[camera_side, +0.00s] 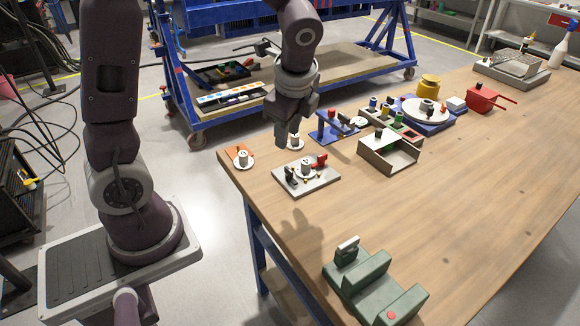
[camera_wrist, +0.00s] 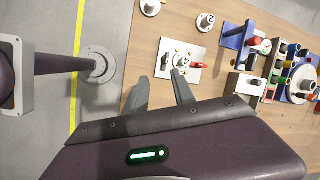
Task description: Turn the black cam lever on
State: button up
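A pale square jig plate (camera_side: 318,183) lies on the near left part of the wooden table. A small black lever (camera_side: 291,174) stands at its left side, a red lever (camera_side: 320,161) at its right rear, and a white round part (camera_side: 305,168) between them. In the wrist view the black lever (camera_wrist: 165,62) is left of the white part and the red lever (camera_wrist: 198,65) right. Whether the black lever is on is too small to tell. My gripper (camera_side: 287,139) hangs above the table, behind the plate in the side view. In the wrist view its fingers (camera_wrist: 159,77) are apart and empty.
Two round white-based parts (camera_side: 243,156) (camera_side: 295,142) stand near the plate. A blue stand (camera_side: 336,127) and an open box (camera_side: 390,155) are to the right. A green block fixture (camera_side: 372,285) sits at the near edge. Bare table lies between plate and fixture.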

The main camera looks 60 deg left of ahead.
aim_at(289, 169)
jog(key=w+a+f+m, duration=0.1)
jog(key=f, duration=0.4)
jog(key=w+a+f+m, duration=0.1)
jog(key=a+f+m, duration=0.1)
jog(key=f, duration=0.3)
jog(key=w+a+f+m+g, duration=0.1)
jog(key=a+f+m, duration=0.1)
jog(key=f, duration=0.3)
jog(key=shift+w+y, duration=0.3)
jog(key=shift+w, duration=0.1)
jog(key=shift+r, duration=0.1)
grip_shut()
